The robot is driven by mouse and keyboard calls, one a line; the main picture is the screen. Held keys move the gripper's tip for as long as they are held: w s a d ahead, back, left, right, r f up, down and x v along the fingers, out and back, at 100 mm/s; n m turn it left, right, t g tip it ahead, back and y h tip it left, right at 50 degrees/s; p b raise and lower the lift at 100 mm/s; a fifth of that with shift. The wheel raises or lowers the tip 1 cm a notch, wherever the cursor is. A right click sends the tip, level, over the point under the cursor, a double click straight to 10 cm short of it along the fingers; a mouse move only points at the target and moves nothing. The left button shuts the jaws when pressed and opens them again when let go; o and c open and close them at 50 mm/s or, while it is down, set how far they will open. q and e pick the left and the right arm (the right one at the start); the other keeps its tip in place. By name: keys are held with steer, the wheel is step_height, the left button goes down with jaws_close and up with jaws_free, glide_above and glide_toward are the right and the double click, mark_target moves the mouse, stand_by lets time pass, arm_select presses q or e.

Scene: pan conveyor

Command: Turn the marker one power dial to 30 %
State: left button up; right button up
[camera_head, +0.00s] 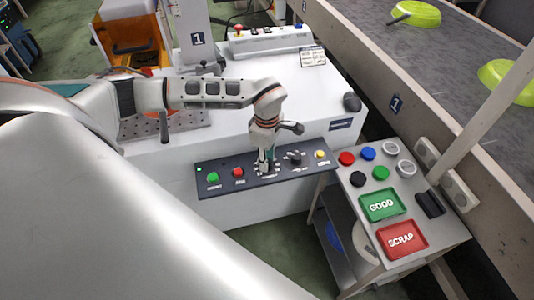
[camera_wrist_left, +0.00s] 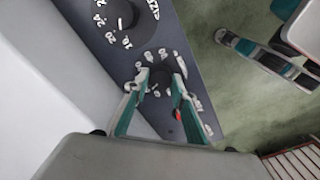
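The dark control panel (camera_head: 212,190) runs along the front of the white bench. My left gripper (camera_head: 266,168) reaches down over the panel's middle and hides most of a dial there. In the left wrist view, this round black dial (camera_wrist_left: 162,80) with white marks around it lies between the fingertips of my left gripper (camera_wrist_left: 160,72). The fingers are close on both sides, but whether they press on the knob is unclear. A grey and teal part like a gripper (camera_wrist_left: 265,58), probably my right one, is cut off at the upper right edge.
A second black dial (camera_head: 295,158) sits beside it; in the wrist view this dial (camera_wrist_left: 120,15) has numbers such as 16, 20, 24. A green button (camera_head: 213,177), red button (camera_head: 238,171) and yellow button (camera_head: 320,153) share the panel. A button table (camera_head: 352,205) stands right.

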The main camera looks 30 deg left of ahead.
arm_select(q)
steer(key=shift+r+n+p, duration=0.1)
steer(key=shift+n+p, duration=0.45)
steer(key=shift+n, duration=0.05)
steer(key=shift+n+p, duration=0.5)
steer(key=shift+n, duration=0.3)
steer(key=n+p, duration=0.1)
steer(key=n, duration=0.1)
steer(key=shift+n+p, duration=0.3)
steer(key=n+p, duration=0.2)
steer(key=n, duration=0.2)
steer(key=shift+n, duration=0.3)
steer(key=n+p, duration=0.1)
steer(key=n, duration=0.2)
steer(key=shift+n+p, duration=0.35)
steer(key=shift+n, duration=0.25)
